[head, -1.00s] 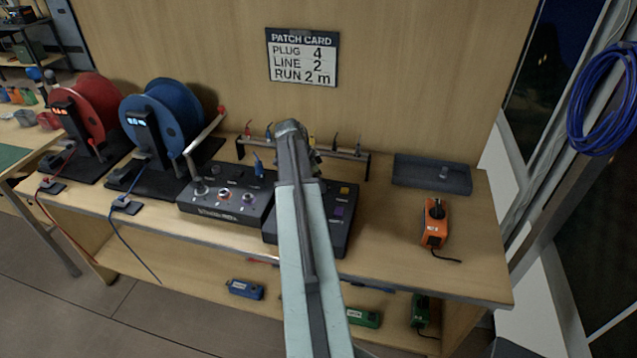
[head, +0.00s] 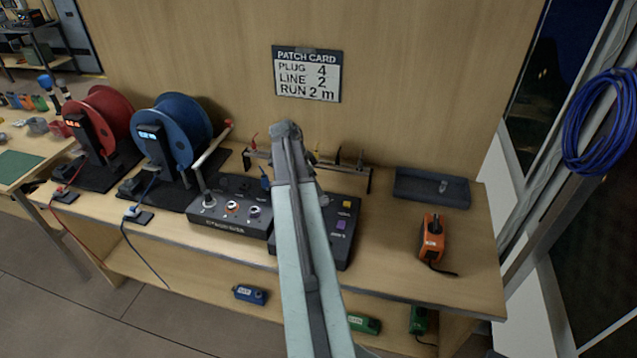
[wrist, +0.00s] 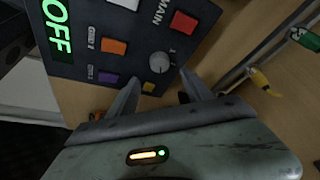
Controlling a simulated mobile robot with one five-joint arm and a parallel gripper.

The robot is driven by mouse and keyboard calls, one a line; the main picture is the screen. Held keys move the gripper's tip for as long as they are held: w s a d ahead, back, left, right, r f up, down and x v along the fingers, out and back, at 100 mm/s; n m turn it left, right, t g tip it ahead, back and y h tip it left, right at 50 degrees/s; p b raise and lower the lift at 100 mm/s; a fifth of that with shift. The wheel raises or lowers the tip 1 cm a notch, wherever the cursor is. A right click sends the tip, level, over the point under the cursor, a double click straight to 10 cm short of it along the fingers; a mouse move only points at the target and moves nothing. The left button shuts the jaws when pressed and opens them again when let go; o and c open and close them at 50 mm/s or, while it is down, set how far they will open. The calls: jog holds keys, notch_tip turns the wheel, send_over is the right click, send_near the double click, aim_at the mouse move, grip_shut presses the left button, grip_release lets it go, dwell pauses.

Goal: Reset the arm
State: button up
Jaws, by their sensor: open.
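My arm (head: 305,250) reaches up the middle of the head view, over the control boxes on the bench. Its far end hides the gripper's jaws there. In the wrist view my gripper (wrist: 158,88) is open, with two dark fingers spread apart and nothing between them. Its fingers point toward a dark control panel (wrist: 125,65) with red, orange, purple and yellow buttons, a grey knob and a green lit "OFF". The head view shows part of this dark box (head: 343,232) behind my arm.
A red reel (head: 103,120) and a blue reel (head: 180,130) stand at left. A lever box (head: 230,212) is left of my arm. A rack (head: 345,168) stands behind it. An orange device (head: 432,240) and a grey tray (head: 430,188) sit right. The bench's right front is clear.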

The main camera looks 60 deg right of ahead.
dwell(0.3)
jog(key=w+a+n+t, duration=0.1)
jog(key=w+a+n, duration=0.1)
jog(key=w+a, duration=0.6)
jog(key=w+a+n+t, duration=0.1)
jog(key=w+a+n, duration=0.25)
jog(key=a, duration=0.95)
jog(key=w+a+n, duration=0.2)
jog(key=w+a, duration=0.5)
jog(key=a, duration=0.3)
jog(key=s+a+f+n+y, duration=0.1)
jog(key=s+a+n, duration=0.1)
jog(key=a+n, duration=0.7)
jog(key=s+a+n+y, duration=0.2)
jog(key=a+n, duration=0.6)
jog(key=a, duration=0.8)
jog(key=shift+s+f+n+t+y, duration=0.3)
jog(key=shift+s+f+n, duration=0.05)
jog(key=shift+s, duration=0.25)
